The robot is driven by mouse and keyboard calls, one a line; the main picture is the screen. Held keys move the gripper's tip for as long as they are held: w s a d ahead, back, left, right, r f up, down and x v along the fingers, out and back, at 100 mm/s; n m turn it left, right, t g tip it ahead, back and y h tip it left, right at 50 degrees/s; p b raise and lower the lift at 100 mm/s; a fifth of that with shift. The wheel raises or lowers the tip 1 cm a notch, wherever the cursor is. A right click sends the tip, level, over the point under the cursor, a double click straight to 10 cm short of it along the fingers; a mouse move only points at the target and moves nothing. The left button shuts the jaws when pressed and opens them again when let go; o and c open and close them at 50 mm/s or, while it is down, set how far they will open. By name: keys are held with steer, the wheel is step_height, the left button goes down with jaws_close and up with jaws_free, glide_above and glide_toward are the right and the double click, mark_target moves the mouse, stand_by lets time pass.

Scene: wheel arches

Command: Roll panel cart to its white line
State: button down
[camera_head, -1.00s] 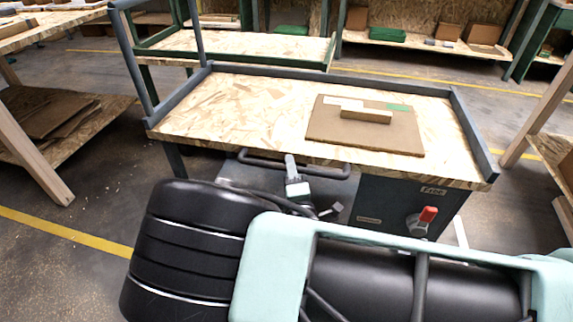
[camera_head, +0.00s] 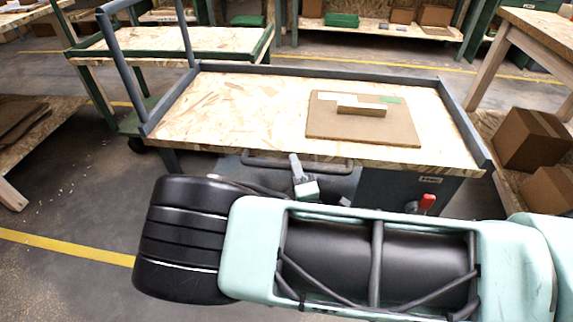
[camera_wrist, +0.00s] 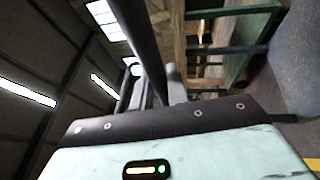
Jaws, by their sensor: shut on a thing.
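The panel cart (camera_head: 230,110) has an oriented-strand deck with a grey rim and a tall grey frame at its left end. A brown board with a small block (camera_head: 362,118) lies on the deck. A dark handle bar (camera_head: 330,168) runs along the cart's near side. My gripper (camera_head: 295,166) is shut on this bar; my arm hides part of the cart below. The wrist view shows a dark bar (camera_wrist: 140,45) running up from the gripper (camera_wrist: 172,85). A red-tipped lever (camera_head: 428,202) is on the cart's front. I see no white line now.
A green-framed cart (camera_head: 170,42) stands behind at left. A low shelf (camera_head: 20,140) is at left, and a wooden bench with cardboard boxes (camera_head: 530,140) is close at right. Yellow floor lines (camera_head: 70,248) cross the concrete. Floor shows open at left front.

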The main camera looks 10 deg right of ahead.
steer(key=shift+s+d+f, duration=0.1)
steer(key=shift+s+d, duration=0.2)
steer(key=shift+d, duration=0.6)
steer(key=c, duration=1.4)
jaws_free()
steer(key=shift+o, duration=0.2)
steer(key=shift+s, duration=0.25)
steer(key=s+f+p, duration=0.1)
steer(key=s+f, duration=0.2)
steer(key=s, duration=1.3)
steer(key=shift+s+d, duration=0.35)
steer(key=shift+d, duration=0.05)
